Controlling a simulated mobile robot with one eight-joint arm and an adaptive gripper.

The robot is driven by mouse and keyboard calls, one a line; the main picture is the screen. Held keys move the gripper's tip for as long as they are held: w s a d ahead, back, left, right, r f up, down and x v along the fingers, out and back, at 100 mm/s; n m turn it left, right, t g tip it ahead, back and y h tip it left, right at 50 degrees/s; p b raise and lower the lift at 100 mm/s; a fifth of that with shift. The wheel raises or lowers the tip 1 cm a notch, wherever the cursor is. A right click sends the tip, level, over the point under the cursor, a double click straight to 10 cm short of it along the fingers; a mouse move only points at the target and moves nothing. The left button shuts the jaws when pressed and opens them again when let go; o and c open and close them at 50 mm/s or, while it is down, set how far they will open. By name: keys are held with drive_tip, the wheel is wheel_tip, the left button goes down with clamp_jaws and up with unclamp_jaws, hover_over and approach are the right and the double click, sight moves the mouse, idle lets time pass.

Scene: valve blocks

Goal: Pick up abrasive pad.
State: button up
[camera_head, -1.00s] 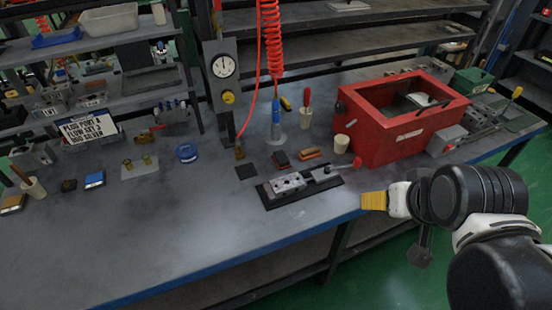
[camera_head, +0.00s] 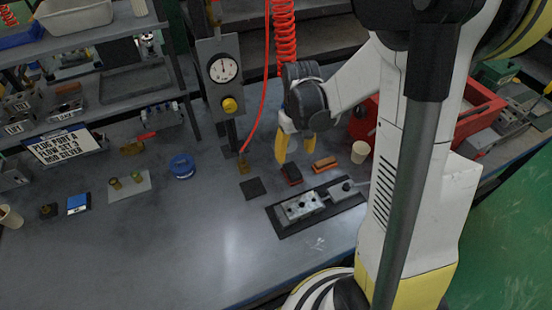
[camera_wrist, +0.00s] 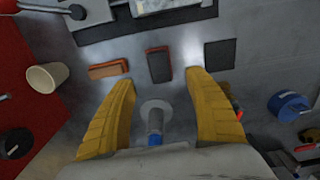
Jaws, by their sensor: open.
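A small dark block with a red edge (camera_head: 291,173) lies on the grey bench and looks like the abrasive pad. It also shows in the wrist view (camera_wrist: 158,64), just beyond and between my fingertips. A flat dark square (camera_head: 253,188) lies to its left; I cannot rule out that this is the pad. My gripper (camera_head: 296,157) points down above the bench near the red-edged block. Its yellow fingers are spread in the wrist view (camera_wrist: 160,78), with nothing held between them.
An orange-brown block (camera_head: 325,163) lies close to the right of the red-edged block. A metal valve block (camera_head: 300,207) sits on a dark plate in front. A cream cup (camera_head: 360,152) and red bin (camera_head: 478,113) are right. A red coiled hose (camera_head: 284,40) hangs behind.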

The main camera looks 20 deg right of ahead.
drive_tip(key=b, duration=0.2)
hover_over(293, 170)
drive_tip(key=f, duration=0.2)
drive_tip(key=s+f, duration=0.1)
drive_tip(key=f, duration=0.1)
drive_tip(key=shift+a+f, duration=0.1)
drive_tip(key=shift+f, duration=0.05)
drive_tip(key=f+b, duration=0.1)
drive_tip(key=f, duration=0.1)
drive_tip(key=w+f+b, duration=0.1)
drive_tip(key=f, duration=0.2)
drive_tip(key=shift+f, duration=0.3)
drive_tip(key=shift+r, duration=0.1)
drive_tip(key=c, duration=1.3)
